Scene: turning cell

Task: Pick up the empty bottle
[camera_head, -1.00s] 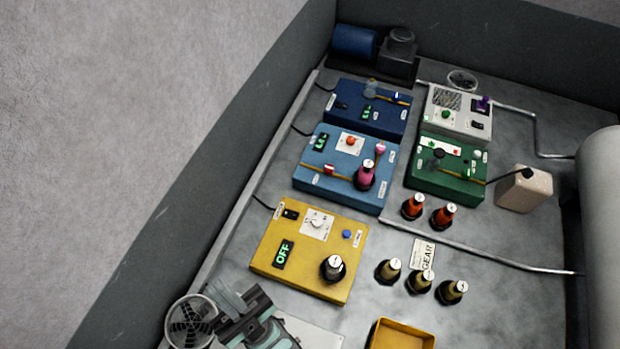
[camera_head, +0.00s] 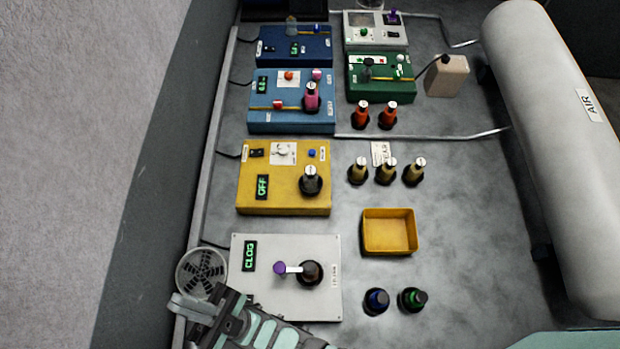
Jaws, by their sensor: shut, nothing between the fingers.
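Several bottles stand here, and I cannot tell for sure which is empty. A dark bottle (camera_head: 311,181) with a pale top stands on the yellow box. A pink bottle (camera_head: 311,98) stands on the light blue box. A small clear, colourless-looking bottle (camera_head: 291,27) shows on the dark blue box at the back. My gripper (camera_head: 192,305) is at the lower left, beside the white box and apart from all bottles. It is shut and empty.
Two orange bottles (camera_head: 361,114), several olive bottles (camera_head: 386,170), and a blue bottle (camera_head: 376,301) and green bottle (camera_head: 412,299) stand on the grey bench. An empty yellow tray (camera_head: 389,249) lies near them. A fan (camera_head: 201,270) is beside my gripper. A large air tank (camera_head: 550,150) fills the right.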

